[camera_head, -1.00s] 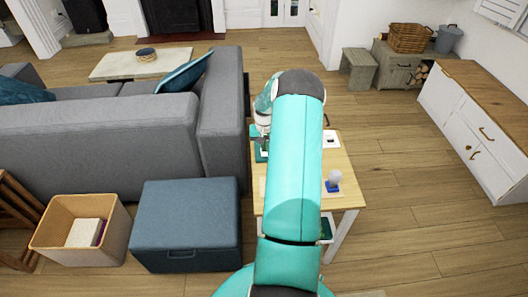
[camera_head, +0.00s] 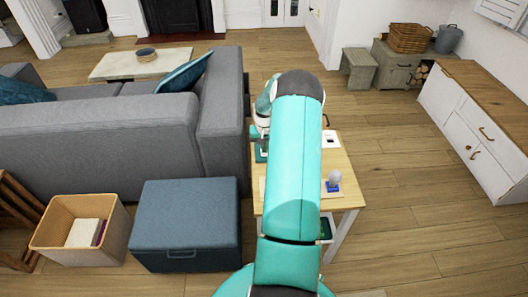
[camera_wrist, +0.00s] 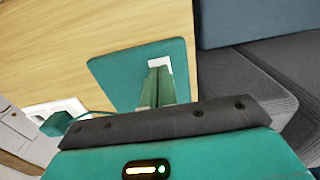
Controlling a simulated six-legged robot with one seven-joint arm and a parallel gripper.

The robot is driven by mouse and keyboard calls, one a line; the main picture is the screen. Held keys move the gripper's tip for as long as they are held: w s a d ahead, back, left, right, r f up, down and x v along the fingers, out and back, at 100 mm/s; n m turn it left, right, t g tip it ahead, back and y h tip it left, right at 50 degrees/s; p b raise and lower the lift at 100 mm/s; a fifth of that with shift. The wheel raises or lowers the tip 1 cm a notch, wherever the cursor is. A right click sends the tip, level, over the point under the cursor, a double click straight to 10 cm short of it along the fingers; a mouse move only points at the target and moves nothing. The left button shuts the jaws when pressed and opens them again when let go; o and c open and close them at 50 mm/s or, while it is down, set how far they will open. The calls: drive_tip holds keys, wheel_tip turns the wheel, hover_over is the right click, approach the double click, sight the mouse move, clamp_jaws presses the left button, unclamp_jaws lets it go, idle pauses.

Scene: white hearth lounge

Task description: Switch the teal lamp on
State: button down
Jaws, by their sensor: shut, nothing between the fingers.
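In the wrist view a flat teal base (camera_wrist: 120,75), seemingly the teal lamp's, lies on the wooden table with a small white patch (camera_wrist: 166,63) on it. My gripper (camera_wrist: 159,70) is shut and empty. Its two green fingertips are over or against the white patch; I cannot tell whether they touch it. In the head view a teal piece (camera_head: 261,153) shows at the table's left edge, beneath my gripper's wrist. My arm hides much of the table there. No teal lamp bulb is clearly visible, so I cannot tell whether it is lit.
A bulb on a blue base (camera_head: 334,181) stands on the small wooden table (camera_head: 345,200), right of my arm. A grey sofa (camera_head: 100,130) and a blue storage box (camera_head: 187,220) are close on the left. Open floor lies right, before a white cabinet (camera_head: 475,130).

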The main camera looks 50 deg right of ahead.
drive_tip(key=shift+f, duration=0.6)
drive_tip(key=shift+r, duration=3.55)
